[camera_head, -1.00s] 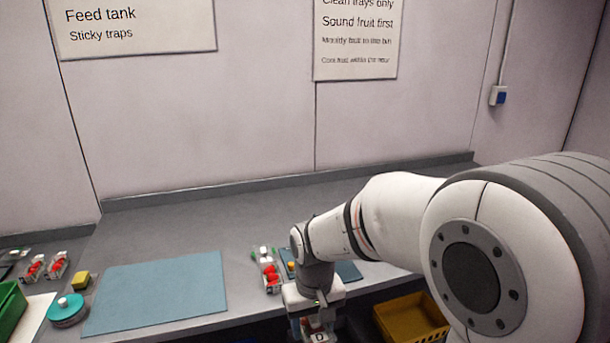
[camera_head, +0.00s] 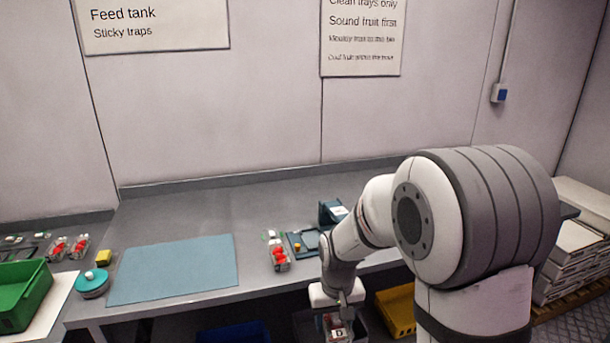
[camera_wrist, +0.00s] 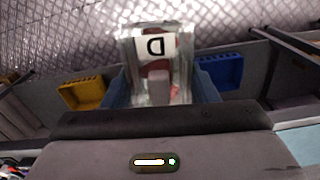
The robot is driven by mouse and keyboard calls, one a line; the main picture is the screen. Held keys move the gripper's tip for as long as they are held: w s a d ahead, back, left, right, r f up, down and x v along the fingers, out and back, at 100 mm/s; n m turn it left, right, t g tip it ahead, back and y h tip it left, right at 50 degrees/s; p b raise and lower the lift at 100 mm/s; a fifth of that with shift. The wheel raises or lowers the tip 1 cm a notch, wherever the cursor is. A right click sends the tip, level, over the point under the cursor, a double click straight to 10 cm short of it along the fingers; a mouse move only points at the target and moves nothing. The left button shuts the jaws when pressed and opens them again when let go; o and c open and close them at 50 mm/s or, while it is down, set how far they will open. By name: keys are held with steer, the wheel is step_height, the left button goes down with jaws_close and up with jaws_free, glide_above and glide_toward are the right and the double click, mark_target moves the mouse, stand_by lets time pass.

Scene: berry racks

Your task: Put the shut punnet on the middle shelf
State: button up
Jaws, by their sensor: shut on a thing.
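My gripper (camera_head: 338,304) is low in front of the bench's front edge in the head view. It is shut on a clear punnet (camera_head: 337,328), which hangs below it. In the wrist view the punnet (camera_wrist: 183,48) shows a white label with a dark letter and some red inside. Its lid cannot be made out clearly. A grey-blue bin (camera_wrist: 206,87) shows behind and below the punnet; whether the punnet is inside or above it I cannot tell. No middle shelf can be made out.
The bench carries a blue-green mat (camera_head: 175,270), a punnet of red berries (camera_head: 279,258), a turquoise round pot (camera_head: 92,284) and a green crate (camera_head: 22,290). A yellow crate (camera_head: 397,308) and a blue crate (camera_head: 235,332) sit below. Pale stacked trays (camera_head: 570,250) stand at right.

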steer(key=w+d+f+m, duration=0.2)
steer(key=w+d+f, duration=0.3)
steer(key=d+f, duration=0.3)
step_height(320, 180, down, 4)
steer(key=shift+d+f, duration=0.25)
steer(key=shift+d, duration=0.1)
